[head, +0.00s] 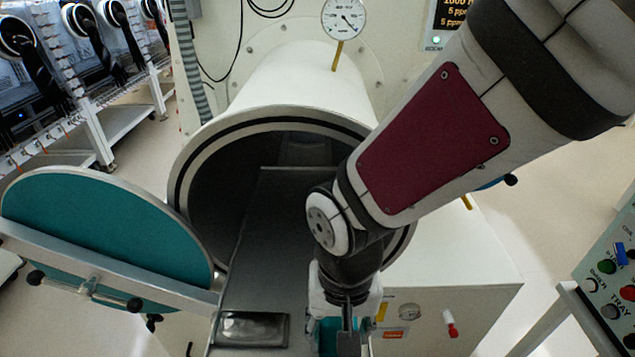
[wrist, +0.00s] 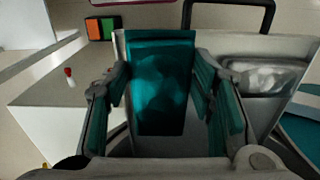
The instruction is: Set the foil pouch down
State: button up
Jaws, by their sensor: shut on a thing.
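A shiny teal pouch (wrist: 160,88), which I take to be the foil pouch, is between the fingers of my gripper (wrist: 162,95) in the wrist view. My gripper is shut on it. In the head view my gripper (head: 345,325) points down at the right edge of the dark sliding tray (head: 262,255), and only a bit of teal (head: 326,335) shows there. I cannot tell whether the pouch touches the tray.
A silvery, dark-framed item (head: 250,328) lies at the tray's near end. Behind is the open round port (head: 215,185), with its teal door (head: 95,225) swung out left. A control panel (head: 612,285) stands at the right.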

jog(key=w, duration=0.4)
jog(key=w+f, duration=0.1)
jog(key=w, duration=0.4)
jog(key=w+a, duration=0.1)
jog(key=w, duration=0.3)
jog(key=shift+w+f, duration=0.2)
jog(key=shift+w, duration=0.05)
jog(key=shift+f, duration=1.7)
jog(key=shift+f, duration=0.1)
jog(key=o, duration=1.3)
jog(key=shift+o, duration=0.2)
